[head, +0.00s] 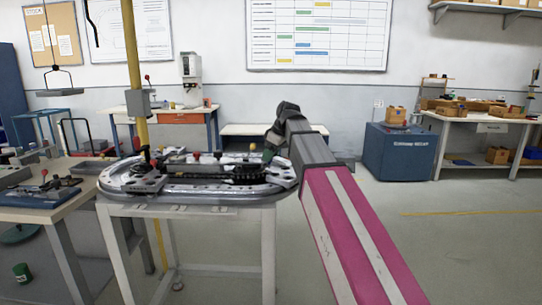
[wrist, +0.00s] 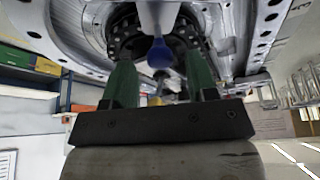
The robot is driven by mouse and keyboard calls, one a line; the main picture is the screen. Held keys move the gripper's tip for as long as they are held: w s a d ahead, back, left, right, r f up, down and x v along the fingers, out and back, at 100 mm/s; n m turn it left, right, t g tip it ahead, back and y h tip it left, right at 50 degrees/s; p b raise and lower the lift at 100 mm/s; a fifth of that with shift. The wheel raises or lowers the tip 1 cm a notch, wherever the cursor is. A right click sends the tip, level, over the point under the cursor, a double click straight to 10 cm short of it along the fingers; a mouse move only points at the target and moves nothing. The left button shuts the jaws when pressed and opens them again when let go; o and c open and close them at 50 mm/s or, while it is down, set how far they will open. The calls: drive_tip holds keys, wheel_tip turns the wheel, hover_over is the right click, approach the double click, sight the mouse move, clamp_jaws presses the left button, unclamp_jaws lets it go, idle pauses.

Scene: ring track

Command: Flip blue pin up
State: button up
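The blue pin (wrist: 160,54) shows in the wrist view as a round blue knob on a pale stem, near the track's dark central part. My gripper (wrist: 159,66) has two green fingers spread apart, one on each side of the knob. Gaps show between the knob and both fingers, so it looks open and not clamped on it. In the head view, the ring track (head: 120,187) lies on a pale stand, and my arm reaches to its right side. The blue pin cannot be made out there, and my fingers are mostly hidden by my arm.
A red knob (head: 196,156) stands on the track's middle. A yellow post (head: 132,45) rises behind the track's left part. A workbench (head: 30,212) with parts stands close on the left. A blue cabinet (head: 400,155) stands at back right; the floor between is clear.

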drive_tip(key=shift+r, duration=0.1)
drive_tip(key=v, duration=1)
drive_tip(key=shift+r, duration=0.3)
drive_tip(key=shift+s+d, duration=0.1)
